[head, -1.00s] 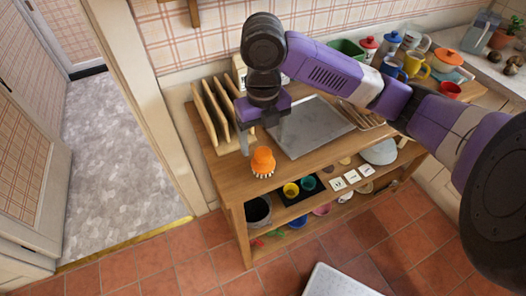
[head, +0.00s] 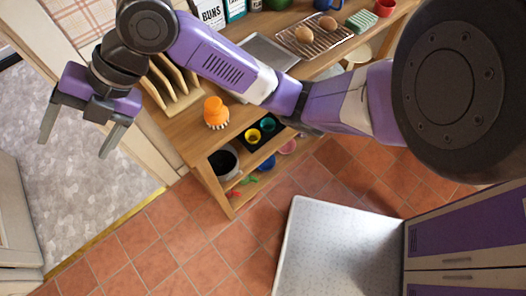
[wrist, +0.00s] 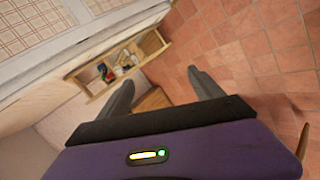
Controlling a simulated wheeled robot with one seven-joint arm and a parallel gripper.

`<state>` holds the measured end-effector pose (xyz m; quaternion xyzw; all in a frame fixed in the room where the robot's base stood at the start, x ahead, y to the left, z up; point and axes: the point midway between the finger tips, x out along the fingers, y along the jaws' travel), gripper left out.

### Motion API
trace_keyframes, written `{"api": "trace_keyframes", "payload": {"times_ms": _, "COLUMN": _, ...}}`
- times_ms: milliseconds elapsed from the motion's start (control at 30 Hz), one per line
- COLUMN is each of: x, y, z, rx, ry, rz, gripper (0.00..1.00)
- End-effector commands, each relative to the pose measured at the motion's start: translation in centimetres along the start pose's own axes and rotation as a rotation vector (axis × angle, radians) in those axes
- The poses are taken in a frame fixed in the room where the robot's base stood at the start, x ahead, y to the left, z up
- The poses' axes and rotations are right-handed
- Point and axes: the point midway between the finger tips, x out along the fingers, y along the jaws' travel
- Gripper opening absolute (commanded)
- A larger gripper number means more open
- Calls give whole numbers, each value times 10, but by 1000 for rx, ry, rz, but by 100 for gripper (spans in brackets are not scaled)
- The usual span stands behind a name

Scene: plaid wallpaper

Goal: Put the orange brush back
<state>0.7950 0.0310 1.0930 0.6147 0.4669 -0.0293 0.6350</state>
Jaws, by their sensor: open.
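The orange brush (head: 215,112) stands upright on its pale bristles near the left front corner of the wooden worktop (head: 190,135). My gripper (head: 78,148) is at the left of the head view, above the doorway side and apart from the brush. Its two fingers are spread with nothing between them. The wrist view also shows my open gripper (wrist: 163,95) and, beyond it, an open wooden drawer (wrist: 92,92) holding several small items. The brush does not show clearly in the wrist view.
A wooden rack (head: 172,88) stands behind the brush, and a grey tray (head: 262,52) lies to its right. A shelf below holds a dark pot (head: 222,162) and small cups. Tiled floor (head: 150,235) is clear in front.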

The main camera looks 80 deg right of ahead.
Motion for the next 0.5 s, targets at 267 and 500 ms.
{"api": "trace_keyframes", "payload": {"times_ms": 267, "x": 29, "y": 58, "z": -50, "rx": 494, "ry": 123, "rz": 414, "gripper": 76}}
{"api": "trace_keyframes", "payload": {"times_ms": 500, "x": 37, "y": 43, "z": -61, "rx": 943, "ry": 174, "rz": 645, "gripper": 76}}
